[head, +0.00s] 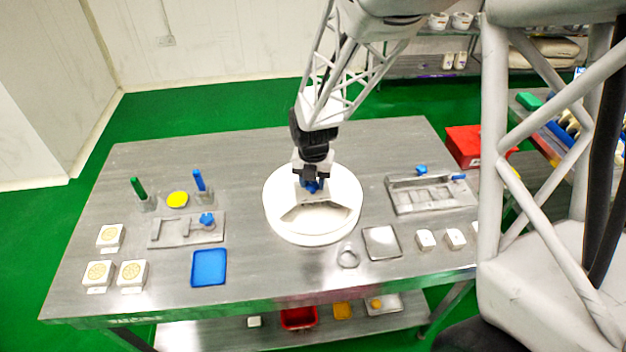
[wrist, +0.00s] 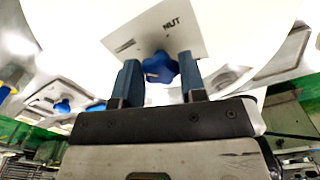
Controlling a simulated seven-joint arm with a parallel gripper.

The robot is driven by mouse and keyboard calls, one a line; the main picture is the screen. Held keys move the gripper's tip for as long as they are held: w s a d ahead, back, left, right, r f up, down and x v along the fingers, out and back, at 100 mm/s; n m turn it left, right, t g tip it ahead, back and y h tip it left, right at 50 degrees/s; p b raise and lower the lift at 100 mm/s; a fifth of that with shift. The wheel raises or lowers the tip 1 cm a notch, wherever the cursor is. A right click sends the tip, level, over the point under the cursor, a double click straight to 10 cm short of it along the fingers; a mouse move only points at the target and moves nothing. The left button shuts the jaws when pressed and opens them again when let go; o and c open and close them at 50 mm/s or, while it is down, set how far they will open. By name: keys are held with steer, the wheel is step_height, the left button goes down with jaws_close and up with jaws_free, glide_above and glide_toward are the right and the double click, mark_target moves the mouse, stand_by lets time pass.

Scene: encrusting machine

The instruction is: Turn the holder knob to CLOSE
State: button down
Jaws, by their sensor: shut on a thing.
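A blue knob (wrist: 160,67) sits on a pale plate (wrist: 150,30) with dark lettering, part of which reads like "NUT". The plate is on a large white round body (head: 335,228) in the middle of the table. My gripper (wrist: 161,72) has one dark blue finger on each side of the knob and is shut on it. In the head view my gripper (head: 311,184) reaches down onto the back part of the round body, and the blue knob is mostly hidden by the fingers. I cannot read which mark the knob points to.
A metal plate with a blue knob (head: 207,219) and a blue tray (head: 209,267) lie to the left. A metal fixture (head: 431,194), a second blue knob (head: 421,169) and a square metal plate (head: 382,242) lie to the right. A red box (head: 463,146) stands at the back right.

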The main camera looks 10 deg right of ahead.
steer(key=c, duration=0.7)
jaws_free()
steer(key=shift+r, duration=0.1)
steer(key=shift+r, duration=3.85)
